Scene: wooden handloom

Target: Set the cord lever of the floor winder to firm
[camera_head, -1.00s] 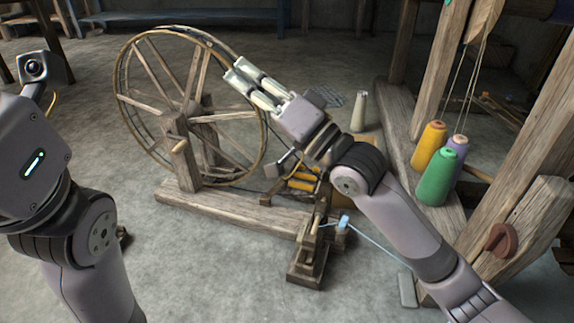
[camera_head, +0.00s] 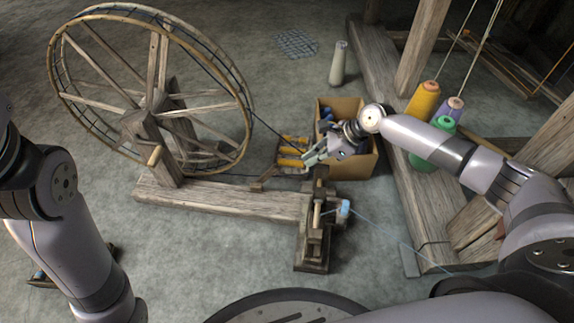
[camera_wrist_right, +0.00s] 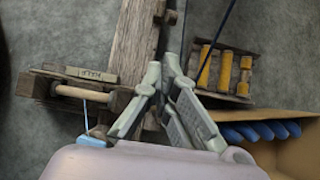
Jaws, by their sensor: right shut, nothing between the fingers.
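The floor winder is a spoked wooden wheel (camera_head: 150,125) on a long wooden base beam (camera_head: 230,200). The wrist view shows this stand's rod (camera_wrist_right: 83,93) beside a small label plate (camera_wrist_right: 92,74), whose lettering is too small to read surely. I cannot tell which part is the cord lever, or its setting. My right gripper (camera_head: 306,160) is shut and empty, above the beam near the stand; its fingertips (camera_wrist_right: 163,73) show over the beam. My left gripper is outside the picture.
Yellow bobbins (camera_head: 292,152) lie in a rack behind my right gripper, with a cardboard box (camera_head: 358,166) of blue items beside it. A pale cone (camera_head: 338,64) and coloured spools (camera_head: 424,102) stand behind. A blue thread (camera_head: 385,234) runs right from the stand. The front floor is mostly clear.

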